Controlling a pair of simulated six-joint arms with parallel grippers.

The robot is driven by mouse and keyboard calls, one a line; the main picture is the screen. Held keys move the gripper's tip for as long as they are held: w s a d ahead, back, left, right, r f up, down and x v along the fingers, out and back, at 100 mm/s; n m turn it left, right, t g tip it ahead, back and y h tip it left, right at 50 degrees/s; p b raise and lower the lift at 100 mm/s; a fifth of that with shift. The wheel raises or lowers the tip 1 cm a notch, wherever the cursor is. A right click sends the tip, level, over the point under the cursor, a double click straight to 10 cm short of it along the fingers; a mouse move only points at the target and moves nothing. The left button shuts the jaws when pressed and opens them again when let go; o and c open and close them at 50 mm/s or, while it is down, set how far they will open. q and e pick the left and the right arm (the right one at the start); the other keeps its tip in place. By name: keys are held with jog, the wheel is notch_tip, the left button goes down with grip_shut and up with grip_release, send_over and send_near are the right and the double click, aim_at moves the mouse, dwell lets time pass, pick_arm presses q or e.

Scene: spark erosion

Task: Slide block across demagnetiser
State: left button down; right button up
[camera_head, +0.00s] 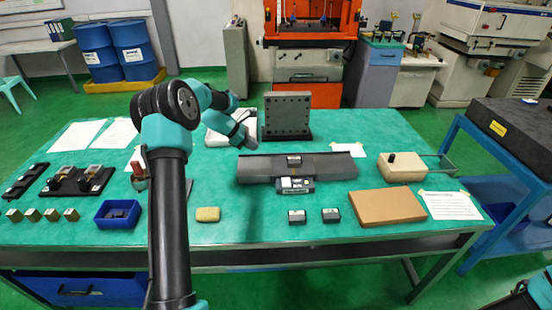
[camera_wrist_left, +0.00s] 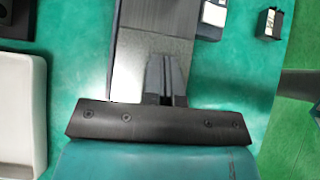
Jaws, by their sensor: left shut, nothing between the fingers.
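The demagnetiser, a long dark grey plate (camera_head: 262,169) with a labelled housing (camera_head: 295,185) at its front middle, lies across the table. A small dark block with a light top (camera_head: 294,160) sits at the plate's middle. Two similar blocks, left (camera_head: 297,216) and right (camera_head: 331,215), stand on the mat in front. My left gripper (camera_head: 248,143) is shut and empty above the plate's left end. In the left wrist view, its closed fingers (camera_wrist_left: 165,80) lie over the shiny plate (camera_wrist_left: 155,45), and one block (camera_wrist_left: 270,22) shows at upper right. My right gripper is out of frame.
An upright drilled plate (camera_head: 287,115) stands behind the demagnetiser. A beige box with a black knob (camera_head: 401,166) and a brown flat board (camera_head: 388,206) lie to the right. A yellow sponge-like piece (camera_head: 208,214) and a blue bin (camera_head: 118,214) are at front left.

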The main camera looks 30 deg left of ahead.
pick_arm(q)
send_near(281, 164)
jog(key=x, duration=0.4)
jog(key=shift+d+f, duration=0.25)
jog(key=shift+f, duration=0.15)
jog(key=shift+w+d+r, duration=0.2)
jog(key=shift+w+d, duration=0.45)
jog(key=shift+d, duration=0.3)
jog(key=shift+w+d, duration=0.45)
jog(key=shift+d, duration=0.1)
